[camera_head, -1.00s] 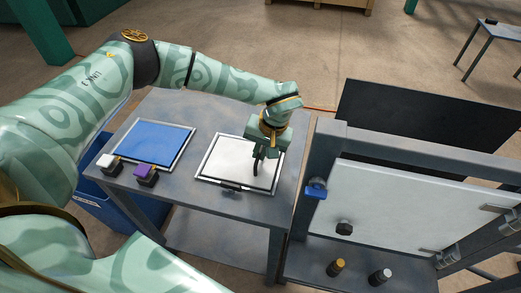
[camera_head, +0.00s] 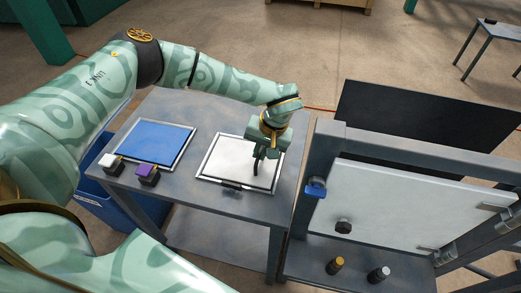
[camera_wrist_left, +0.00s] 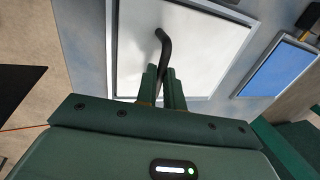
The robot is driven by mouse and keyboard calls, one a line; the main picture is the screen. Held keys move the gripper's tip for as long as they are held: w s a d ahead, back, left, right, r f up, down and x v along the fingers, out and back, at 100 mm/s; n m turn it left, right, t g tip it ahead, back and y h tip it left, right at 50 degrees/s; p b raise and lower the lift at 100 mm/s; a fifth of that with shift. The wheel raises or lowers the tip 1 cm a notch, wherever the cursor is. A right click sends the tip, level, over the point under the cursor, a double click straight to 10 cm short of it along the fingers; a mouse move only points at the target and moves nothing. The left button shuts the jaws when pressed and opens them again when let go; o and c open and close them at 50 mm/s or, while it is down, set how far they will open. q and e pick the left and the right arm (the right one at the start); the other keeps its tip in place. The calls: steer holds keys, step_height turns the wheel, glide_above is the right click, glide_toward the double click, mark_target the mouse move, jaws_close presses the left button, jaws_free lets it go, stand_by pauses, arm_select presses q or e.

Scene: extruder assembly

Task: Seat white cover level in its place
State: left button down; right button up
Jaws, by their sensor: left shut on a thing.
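The white cover (camera_head: 232,160) is a flat square panel lying on the right part of the grey table, within a light metal frame (camera_head: 205,158). It also shows in the left wrist view (camera_wrist_left: 195,55), where a thin dark line runs along parts of its border. A black curved handle (camera_wrist_left: 163,48) rises from the cover. My left gripper (camera_head: 262,153) is over the cover, its fingers (camera_wrist_left: 165,88) shut on the handle. The arm hides part of the cover's far right side. I cannot tell whether the cover is fully level. My right gripper is not in view.
A blue panel (camera_head: 155,144) lies in a similar frame to the left. White (camera_head: 110,161) and purple (camera_head: 147,171) blocks on black bases sit near the table's front edge. A black clip (camera_head: 231,185) is at the white cover's front edge. A grey stand with a pale door (camera_head: 400,205) is at right.

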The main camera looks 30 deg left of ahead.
arm_select(q)
steer(key=shift+s+f, duration=0.1)
steer(key=shift+f, duration=0.1)
steer(key=c, duration=1.6)
jaws_free()
steer(key=shift+o, duration=0.8)
steer(key=shift+r, duration=0.15)
step_height(320, 180, up, 7)
steer(key=p, duration=0.6)
